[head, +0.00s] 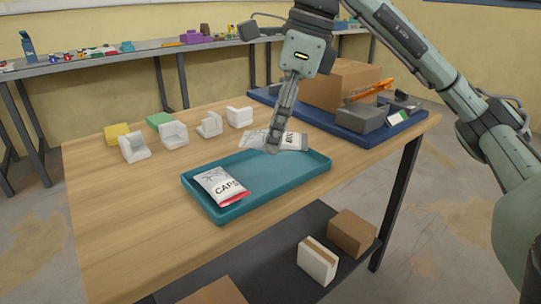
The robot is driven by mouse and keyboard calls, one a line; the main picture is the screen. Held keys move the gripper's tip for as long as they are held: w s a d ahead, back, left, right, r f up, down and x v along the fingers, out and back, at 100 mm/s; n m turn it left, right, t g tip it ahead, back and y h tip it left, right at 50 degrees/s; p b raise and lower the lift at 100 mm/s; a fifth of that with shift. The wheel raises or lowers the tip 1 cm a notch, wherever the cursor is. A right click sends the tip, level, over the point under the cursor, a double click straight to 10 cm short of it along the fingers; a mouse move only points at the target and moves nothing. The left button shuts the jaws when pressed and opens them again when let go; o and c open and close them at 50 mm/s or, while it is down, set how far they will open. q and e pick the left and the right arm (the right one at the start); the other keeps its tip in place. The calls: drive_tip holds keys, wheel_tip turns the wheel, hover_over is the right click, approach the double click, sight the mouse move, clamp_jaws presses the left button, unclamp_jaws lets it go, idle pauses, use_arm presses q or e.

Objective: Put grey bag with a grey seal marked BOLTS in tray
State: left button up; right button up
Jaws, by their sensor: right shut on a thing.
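A pale grey bag (293,141) lies at the far edge of the tray, with dark lettering that starts "BO"; the rest is hidden by my gripper. I cannot tell whether the bag rests on the table or hangs just above it. My right gripper (274,146) points down and is shut on this bag, covering its middle. The teal tray (262,192) lies on the wooden table. A white bag marked CAPS with a red seal (222,186) lies in its left part. My left gripper is not in view.
White holders (174,135), a yellow block (117,134) and a green block (159,120) stand behind the tray. A blue tray (404,131) at the back right holds a cardboard box (342,84) and grey parts. The table's left front is clear.

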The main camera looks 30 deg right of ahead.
hover_over(273, 167)
drive_tip(key=f, duration=0.4)
drive_tip(key=shift+s+d+f, duration=0.15)
drive_tip(key=shift+s+d, duration=0.25)
wheel_tip(273, 167, down, 4)
drive_tip(key=shift+r, duration=0.1)
drive_tip(key=shift+f+b, duration=0.25)
drive_tip(key=shift+b, duration=0.05)
drive_tip(key=o, duration=1.2)
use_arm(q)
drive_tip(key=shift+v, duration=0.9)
use_arm(e)
drive_tip(key=shift+o, duration=0.2)
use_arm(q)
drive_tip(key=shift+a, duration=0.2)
